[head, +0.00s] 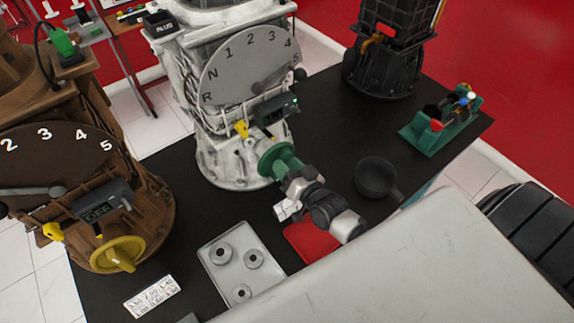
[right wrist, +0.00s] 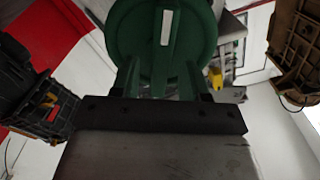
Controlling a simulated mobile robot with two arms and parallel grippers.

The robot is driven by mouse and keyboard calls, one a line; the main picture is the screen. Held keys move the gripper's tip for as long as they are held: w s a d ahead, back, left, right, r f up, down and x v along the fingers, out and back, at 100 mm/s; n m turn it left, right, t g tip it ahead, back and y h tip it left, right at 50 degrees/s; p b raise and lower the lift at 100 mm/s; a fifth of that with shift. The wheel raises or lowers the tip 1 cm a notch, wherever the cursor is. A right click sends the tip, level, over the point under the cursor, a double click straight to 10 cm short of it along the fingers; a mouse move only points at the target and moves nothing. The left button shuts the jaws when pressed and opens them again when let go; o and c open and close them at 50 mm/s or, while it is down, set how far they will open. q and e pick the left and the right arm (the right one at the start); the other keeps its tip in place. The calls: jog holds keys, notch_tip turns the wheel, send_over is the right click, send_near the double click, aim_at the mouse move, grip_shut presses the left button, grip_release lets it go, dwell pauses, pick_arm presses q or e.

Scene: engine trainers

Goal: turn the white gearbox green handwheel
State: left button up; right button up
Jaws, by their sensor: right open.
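The white gearbox (head: 235,150) stands on the black table, with a dial marked R, N and numbers on its face. Its green handwheel (head: 277,160) sticks out low on the front right side. My right gripper (head: 291,178) is right at the handwheel, open, and partly covers it in the head view. In the right wrist view the green wheel disc (right wrist: 163,40) with a white mark fills the top middle, straight ahead of the gripper (right wrist: 160,85). Whether the fingers touch the wheel I cannot tell. My left gripper is not in view.
A brown gearbox (head: 130,205) with a yellow handwheel (head: 117,254) stands at left. A black machine (head: 385,65) and a green holder (head: 437,130) are at the back right. A grey tray (head: 223,287), a red mat (head: 312,242) and a round black object (head: 374,176) lie near my arm.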

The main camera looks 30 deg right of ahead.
jog(key=s+d+b, duration=0.1)
jog(key=s+b, duration=0.1)
jog(key=s, duration=0.8)
jog(key=shift+s+d, duration=0.25)
